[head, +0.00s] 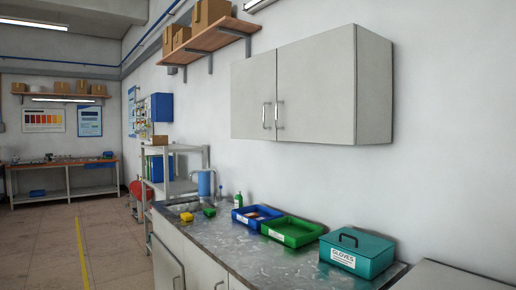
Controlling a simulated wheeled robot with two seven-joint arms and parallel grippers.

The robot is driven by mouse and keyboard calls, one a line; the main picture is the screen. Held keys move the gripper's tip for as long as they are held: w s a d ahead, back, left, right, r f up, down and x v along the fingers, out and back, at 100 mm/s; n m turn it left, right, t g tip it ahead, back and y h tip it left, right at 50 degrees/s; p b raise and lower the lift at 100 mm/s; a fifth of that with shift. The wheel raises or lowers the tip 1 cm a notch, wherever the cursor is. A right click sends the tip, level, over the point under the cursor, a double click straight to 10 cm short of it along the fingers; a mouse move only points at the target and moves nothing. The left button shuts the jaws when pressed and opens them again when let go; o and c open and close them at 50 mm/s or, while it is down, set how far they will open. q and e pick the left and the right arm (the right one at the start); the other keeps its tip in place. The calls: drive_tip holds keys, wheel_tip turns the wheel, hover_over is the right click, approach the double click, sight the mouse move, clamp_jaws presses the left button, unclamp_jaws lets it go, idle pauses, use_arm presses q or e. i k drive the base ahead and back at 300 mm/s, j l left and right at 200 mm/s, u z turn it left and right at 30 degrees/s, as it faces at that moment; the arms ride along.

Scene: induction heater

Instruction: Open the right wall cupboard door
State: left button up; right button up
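The wall cupboard hangs on the right wall above the counter. Its right door (315,95) is light grey and shut, with a vertical metal handle (279,115) near its left edge. The left door (253,98) is also shut, with its own handle (265,115) beside the first. Neither of my grippers shows in the head view, so I cannot see whether they are open or shut.
Below the cupboard is a metal counter (235,248) with a blue tray (243,222), a green tray (305,239), a teal gloves box (357,247) and a green bottle (238,200). A grey shelf trolley (177,185) stands beyond it. The floor (45,235) at left is clear.

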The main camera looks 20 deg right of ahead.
sight(316, 102)
drive_tip(key=i+j+z, duration=0.15)
drive_tip(key=i+z, duration=0.3)
drive_tip(key=i+j+z, duration=0.25)
drive_tip(key=z, duration=0.25)
drive_tip(key=i+j+z, duration=0.7)
drive_tip(key=j, duration=0.15)
drive_tip(key=j+z, duration=0.25)
drive_tip(key=j, duration=0.15)
